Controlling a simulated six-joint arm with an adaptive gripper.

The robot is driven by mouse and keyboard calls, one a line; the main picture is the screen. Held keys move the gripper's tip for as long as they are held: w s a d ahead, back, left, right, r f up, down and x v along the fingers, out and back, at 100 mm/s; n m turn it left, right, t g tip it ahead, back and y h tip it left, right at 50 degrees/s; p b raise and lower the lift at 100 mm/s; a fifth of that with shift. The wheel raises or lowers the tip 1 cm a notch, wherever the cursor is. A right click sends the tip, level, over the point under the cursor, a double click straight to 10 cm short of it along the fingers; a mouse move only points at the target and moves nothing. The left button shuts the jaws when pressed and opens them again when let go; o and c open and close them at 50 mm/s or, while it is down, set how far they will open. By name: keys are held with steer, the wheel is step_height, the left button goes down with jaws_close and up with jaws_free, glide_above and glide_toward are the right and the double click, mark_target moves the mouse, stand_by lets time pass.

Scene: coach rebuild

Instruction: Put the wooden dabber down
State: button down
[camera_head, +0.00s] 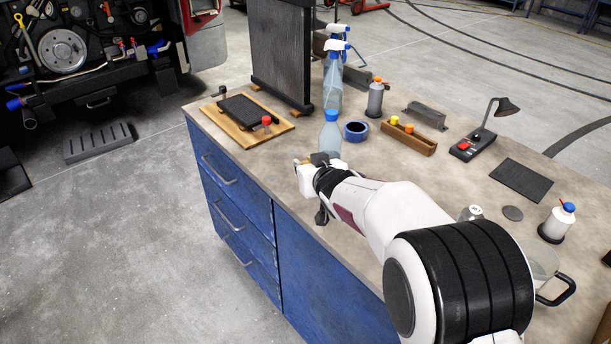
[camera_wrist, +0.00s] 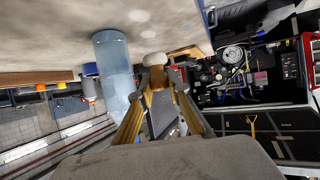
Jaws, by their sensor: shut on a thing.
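My gripper (camera_wrist: 160,92) is shut on the wooden dabber (camera_wrist: 158,76), a short brown piece with a pale rounded end (camera_wrist: 153,59), seen between the fingertips in the wrist view. In the head view my gripper (camera_head: 318,163) is over the front left part of the blue workbench's top (camera_head: 290,165). The dabber cannot be made out there. A clear bluish bottle with a blue cap (camera_head: 331,137) stands just behind my gripper; it also shows large beside the fingers in the wrist view (camera_wrist: 112,68).
A wooden board (camera_head: 272,138) with a black pad and red knob lies left. Behind are a blue tape roll (camera_head: 355,130), spray bottles (camera_head: 333,85) and a wooden tray (camera_head: 418,146) with yellow and orange items. A lamp (camera_head: 482,130) and dark mat (camera_head: 521,181) are right.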

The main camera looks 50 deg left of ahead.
steer(key=shift+r, duration=1.65)
steer(key=shift+d, duration=0.1)
